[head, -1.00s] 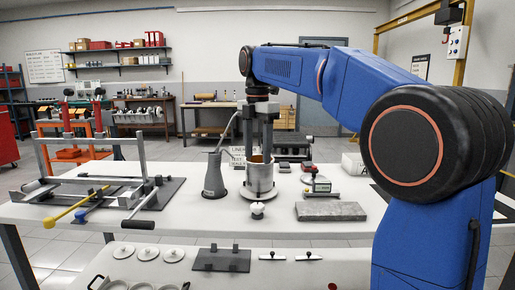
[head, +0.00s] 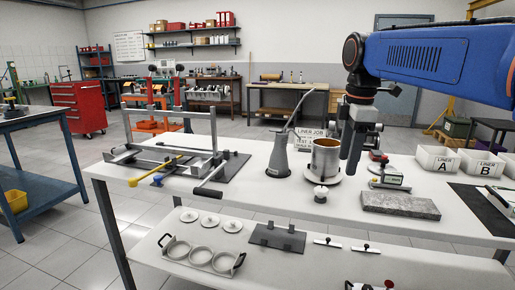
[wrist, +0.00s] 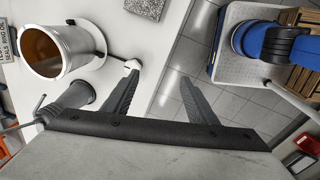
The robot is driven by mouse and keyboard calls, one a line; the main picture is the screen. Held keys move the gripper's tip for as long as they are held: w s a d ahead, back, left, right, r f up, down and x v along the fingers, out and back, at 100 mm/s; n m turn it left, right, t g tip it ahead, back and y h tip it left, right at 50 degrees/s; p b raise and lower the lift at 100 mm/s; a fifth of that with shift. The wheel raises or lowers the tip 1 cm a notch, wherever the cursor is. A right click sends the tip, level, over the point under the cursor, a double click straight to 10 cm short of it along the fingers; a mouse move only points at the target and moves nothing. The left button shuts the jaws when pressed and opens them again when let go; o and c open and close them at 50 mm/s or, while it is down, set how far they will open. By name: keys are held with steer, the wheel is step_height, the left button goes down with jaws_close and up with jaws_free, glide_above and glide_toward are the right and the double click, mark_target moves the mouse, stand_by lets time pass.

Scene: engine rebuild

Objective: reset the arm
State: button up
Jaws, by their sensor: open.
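My blue arm reaches in from the right of the head view, with my gripper (head: 352,165) hanging fingers-down over the white bench. The gripper is open and empty. In the wrist view its two dark fingers (wrist: 160,82) stand apart, with the bench edge and floor tiles between and beyond them. A metal liner cylinder (head: 325,158) with a brown bore stands upright just left of the gripper. It also shows at the upper left of the wrist view (wrist: 55,48), apart from the fingers.
A grey oil can (head: 278,158) stands left of the cylinder, and a white-topped knob (head: 320,194) in front of it. A grey slab (head: 400,205) and bins A (head: 437,163) and B (head: 482,166) lie right. A metal frame fixture (head: 175,150) stands left. A lower shelf holds rings and tools.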

steer(key=s+d+f+m+t, duration=0.3)
steer(key=s+f+m, duration=1.3)
steer(key=s+f, duration=0.7)
steer(key=shift+s+d+f+m, duration=0.15)
steer(key=shift+s+d+m, duration=0.2)
steer(key=shift+d, duration=0.35)
